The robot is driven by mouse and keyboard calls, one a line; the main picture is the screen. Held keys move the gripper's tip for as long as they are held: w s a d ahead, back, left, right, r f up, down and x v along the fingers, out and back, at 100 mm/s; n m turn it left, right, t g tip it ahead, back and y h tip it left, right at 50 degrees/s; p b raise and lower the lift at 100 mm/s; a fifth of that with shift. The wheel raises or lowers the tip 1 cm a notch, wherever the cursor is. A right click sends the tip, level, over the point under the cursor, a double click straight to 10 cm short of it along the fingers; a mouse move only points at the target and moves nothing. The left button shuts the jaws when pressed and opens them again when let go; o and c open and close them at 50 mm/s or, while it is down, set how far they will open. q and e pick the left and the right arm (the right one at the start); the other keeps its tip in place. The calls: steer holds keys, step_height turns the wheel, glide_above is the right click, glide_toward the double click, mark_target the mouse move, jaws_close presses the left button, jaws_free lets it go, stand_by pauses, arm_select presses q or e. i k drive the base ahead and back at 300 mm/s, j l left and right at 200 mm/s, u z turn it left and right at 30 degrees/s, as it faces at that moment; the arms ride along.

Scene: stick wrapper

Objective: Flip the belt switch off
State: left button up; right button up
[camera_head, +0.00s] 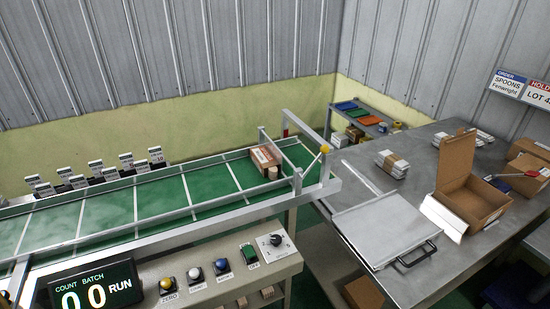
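A control panel (215,272) runs along the front of the conveyor. The display (95,287) at the lower left reads COUNT 0, BATCH 0, RUN. Neither of my grippers is in view.
The green conveyor belt (160,203) carries a brown carton (265,158) near its right end, behind metal rails. A metal table (360,165) at right holds an open cardboard box (470,202).

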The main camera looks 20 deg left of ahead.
mark_target(249, 253)
steer(key=u, duration=1.05)
steer(key=j+z, duration=0.15)
steer(key=k+l, duration=0.05)
